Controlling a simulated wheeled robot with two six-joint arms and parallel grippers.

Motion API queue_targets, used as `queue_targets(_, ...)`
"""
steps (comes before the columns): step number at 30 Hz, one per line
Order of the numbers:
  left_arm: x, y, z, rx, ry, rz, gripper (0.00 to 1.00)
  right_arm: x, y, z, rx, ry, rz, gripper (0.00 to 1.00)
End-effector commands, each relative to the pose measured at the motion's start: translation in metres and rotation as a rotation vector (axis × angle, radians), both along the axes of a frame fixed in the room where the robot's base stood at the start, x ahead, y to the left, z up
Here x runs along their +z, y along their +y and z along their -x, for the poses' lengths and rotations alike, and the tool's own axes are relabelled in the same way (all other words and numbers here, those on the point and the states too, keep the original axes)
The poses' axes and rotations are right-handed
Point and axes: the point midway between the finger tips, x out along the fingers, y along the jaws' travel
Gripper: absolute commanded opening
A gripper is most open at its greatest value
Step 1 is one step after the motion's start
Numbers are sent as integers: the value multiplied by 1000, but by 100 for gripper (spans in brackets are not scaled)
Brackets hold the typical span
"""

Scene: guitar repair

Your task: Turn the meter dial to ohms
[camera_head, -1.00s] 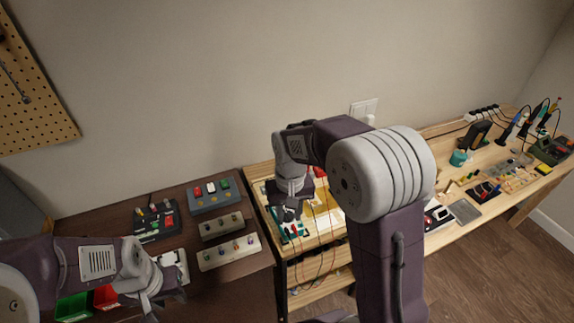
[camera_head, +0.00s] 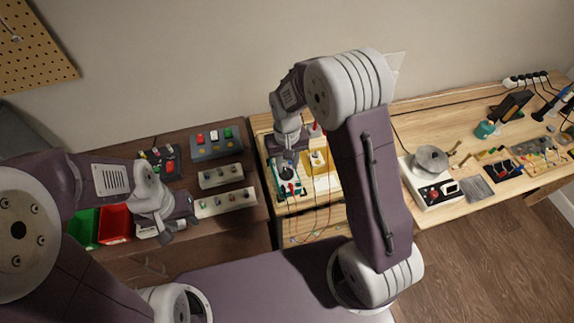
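The meter (camera_head: 294,190), a small device with a teal edge and thin red and dark leads, lies on the wooden bench's left end. My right gripper (camera_head: 287,170) points down at it from above and covers part of its face. The dial is hidden or too small to make out. I cannot tell whether the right gripper touches the meter or how far its fingers are apart. My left gripper (camera_head: 180,222) hangs over the dark table, well left of the meter, and its finger opening is unclear.
A yellow device (camera_head: 318,160) stands right of the meter. Leads hang over the bench front. The dark table holds a grey box with coloured buttons (camera_head: 216,143), pale knob strips (camera_head: 222,175), and green (camera_head: 84,228) and red bins (camera_head: 115,222). A white unit (camera_head: 428,180) sits farther right.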

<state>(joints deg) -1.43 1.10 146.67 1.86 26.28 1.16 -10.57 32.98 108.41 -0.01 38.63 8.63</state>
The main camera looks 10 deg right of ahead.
Motion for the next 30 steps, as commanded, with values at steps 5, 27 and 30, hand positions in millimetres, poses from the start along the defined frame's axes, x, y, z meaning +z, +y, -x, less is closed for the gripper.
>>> queue_targets(5,1,0,0,0,0,0,36,-16,0,0,0,0,0,33)
queue_targets(27,3,0,0,0,0,0,36,-16,0,0,31,-1,0,0)
queue_targets(30,3,0,0,0,0,0,36,-16,0,0,43,-1,0,0)
